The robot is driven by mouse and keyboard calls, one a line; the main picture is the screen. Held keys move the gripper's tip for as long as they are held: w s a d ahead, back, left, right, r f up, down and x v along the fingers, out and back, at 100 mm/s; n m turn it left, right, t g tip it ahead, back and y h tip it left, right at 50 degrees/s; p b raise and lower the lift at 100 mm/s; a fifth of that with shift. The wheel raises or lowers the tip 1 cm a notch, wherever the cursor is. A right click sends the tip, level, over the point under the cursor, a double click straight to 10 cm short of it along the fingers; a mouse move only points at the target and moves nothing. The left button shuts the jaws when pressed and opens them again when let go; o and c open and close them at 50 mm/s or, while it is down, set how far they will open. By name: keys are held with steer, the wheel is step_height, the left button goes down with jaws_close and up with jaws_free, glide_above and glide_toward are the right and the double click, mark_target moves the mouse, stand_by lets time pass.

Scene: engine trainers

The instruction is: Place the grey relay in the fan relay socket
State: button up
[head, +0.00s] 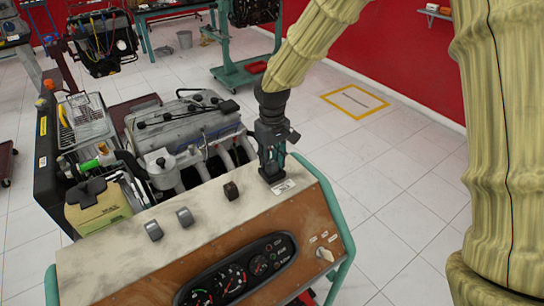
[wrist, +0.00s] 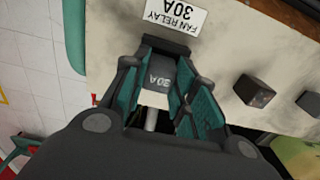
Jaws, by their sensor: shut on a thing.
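The grey relay (wrist: 158,76), marked 30A, is between the teal-padded fingers of my gripper (wrist: 157,67) in the wrist view. My gripper is shut on it. The dark fan relay socket (wrist: 168,43) shows just past the relay, beside the white FAN RELAY 30A label (wrist: 174,15). In the head view my gripper (head: 272,172) points down at the right end of the pale panel top, right by the label (head: 284,187). The fingers hide the relay there. I cannot tell whether the relay is fully seated in the socket.
A dark brown relay (head: 231,190) and two grey relays (head: 153,230) (head: 184,216) stand in a row to the left on the panel. The engine (head: 185,127) is behind them. A gauge cluster (head: 238,277) is on the brown front. Open floor lies to the right.

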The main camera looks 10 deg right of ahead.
steer(key=shift+f, duration=0.1)
steer(key=o, duration=1)
steer(key=shift+c, duration=0.2)
step_height(320, 180, up, 12)
steer(key=b, duration=0.4)
